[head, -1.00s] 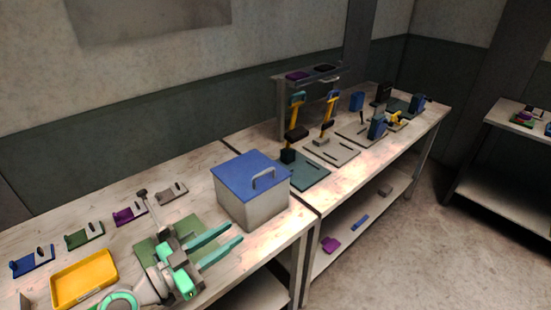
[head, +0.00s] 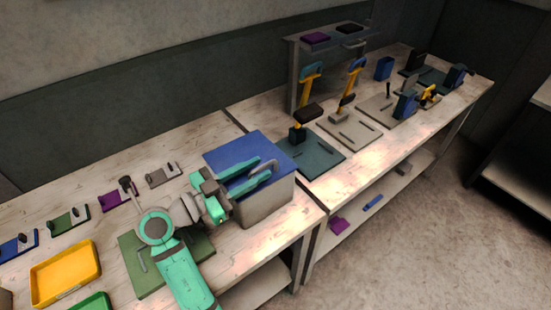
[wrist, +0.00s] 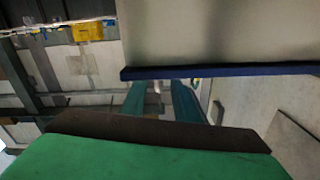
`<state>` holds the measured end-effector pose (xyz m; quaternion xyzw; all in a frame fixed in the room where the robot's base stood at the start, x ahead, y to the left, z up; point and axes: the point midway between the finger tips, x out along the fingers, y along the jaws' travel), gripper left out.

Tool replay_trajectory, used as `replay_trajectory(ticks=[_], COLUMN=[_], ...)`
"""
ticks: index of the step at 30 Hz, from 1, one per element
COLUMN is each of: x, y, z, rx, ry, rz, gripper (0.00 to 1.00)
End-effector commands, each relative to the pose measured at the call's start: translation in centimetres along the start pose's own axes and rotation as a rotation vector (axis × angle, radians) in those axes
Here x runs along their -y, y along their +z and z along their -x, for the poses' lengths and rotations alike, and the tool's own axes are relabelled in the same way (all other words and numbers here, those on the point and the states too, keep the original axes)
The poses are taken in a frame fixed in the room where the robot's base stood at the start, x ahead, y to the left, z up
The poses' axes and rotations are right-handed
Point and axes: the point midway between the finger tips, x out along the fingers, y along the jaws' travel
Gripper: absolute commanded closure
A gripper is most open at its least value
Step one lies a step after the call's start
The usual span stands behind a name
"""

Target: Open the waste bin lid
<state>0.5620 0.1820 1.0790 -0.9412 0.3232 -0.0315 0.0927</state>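The waste bin (head: 272,204) is a pale grey box with a flat blue lid (head: 232,150), which lies closed on it. A grey arched lid handle (head: 266,164) stands on the lid, partly hidden by my gripper. My gripper (head: 264,171) is over the lid at the handle, its two teal fingers apart. In the wrist view, the fingers of my gripper (wrist: 159,88) also stand apart, near the blue edge of the lid (wrist: 215,71). A small pale piece shows between them. I cannot tell whether the fingers touch the handle.
A yellow tray (head: 66,273), a green mat (head: 140,265) and several small coloured fixtures lie on the table left of the bin. A second table to the right holds plates with tools and a raised shelf (head: 330,38).

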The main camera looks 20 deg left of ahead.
Motion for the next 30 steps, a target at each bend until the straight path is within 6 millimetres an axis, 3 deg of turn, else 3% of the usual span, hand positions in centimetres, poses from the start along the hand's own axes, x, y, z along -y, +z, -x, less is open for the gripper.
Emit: replay_trajectory(ticks=[4, 10, 23, 27, 30], x=[-0.1, -0.2, -0.2, -0.2, -0.1], y=[-0.1, -0.1, 0.0, 0.0, 0.0], z=[-2.8, -5.4, -6.4, -6.4, -6.3], rx=[-0.002, -0.001, -0.001, -0.001, -0.001], ry=[0.005, 0.006, 0.004, 0.004, 0.004], rz=[0.000, 0.000, 0.000, 0.000, 0.000], gripper=[0.72, 0.72, 0.72, 1.00, 1.00])
